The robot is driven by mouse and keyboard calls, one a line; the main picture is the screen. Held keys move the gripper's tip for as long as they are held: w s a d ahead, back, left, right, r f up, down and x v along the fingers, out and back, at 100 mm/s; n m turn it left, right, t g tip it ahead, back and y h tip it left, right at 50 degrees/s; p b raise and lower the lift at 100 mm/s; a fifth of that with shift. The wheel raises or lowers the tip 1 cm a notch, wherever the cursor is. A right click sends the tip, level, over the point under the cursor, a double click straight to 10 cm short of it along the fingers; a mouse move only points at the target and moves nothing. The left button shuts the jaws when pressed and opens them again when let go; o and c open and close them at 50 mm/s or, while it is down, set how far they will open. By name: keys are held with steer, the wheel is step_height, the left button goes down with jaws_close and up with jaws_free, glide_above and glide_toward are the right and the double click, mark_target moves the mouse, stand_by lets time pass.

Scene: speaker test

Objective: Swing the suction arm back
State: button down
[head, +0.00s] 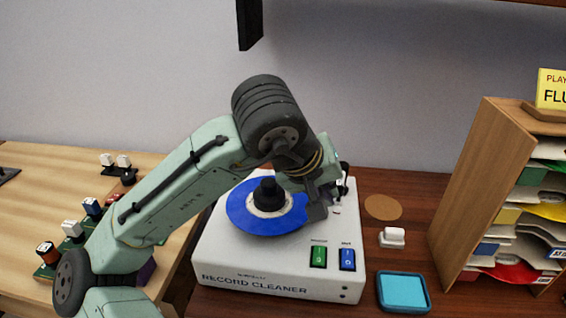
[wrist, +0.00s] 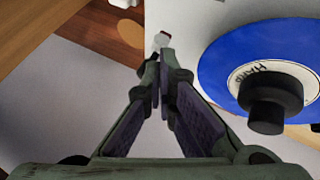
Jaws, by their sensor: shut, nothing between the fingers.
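The white record cleaner (head: 275,272) stands on the dark wooden table. A blue record (head: 240,218) lies on it, with a black knob (head: 267,190) at its centre; the record (wrist: 222,60) and knob (wrist: 272,103) also show in the wrist view. My gripper (head: 318,208) is shut and empty, over the machine at the record's right edge. In the wrist view my gripper (wrist: 160,78) points at a small part with a red and white end (wrist: 162,40), perhaps the suction arm's tip. The rest of the suction arm is hidden or cannot be made out; I cannot tell whether the fingers touch it.
Green and blue switches (head: 347,259) sit at the machine's front right. A blue tray (head: 403,292), a small white block (head: 392,238) and a round brown coaster (head: 384,207) lie to its right. A wooden paper rack (head: 470,195) stands farther right. A lighter table (head: 35,200) holds small items at left.

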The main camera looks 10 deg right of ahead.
steer(key=shift+s+d, duration=0.15)
steer(key=shift+d, duration=0.25)
stand_by(0.5)
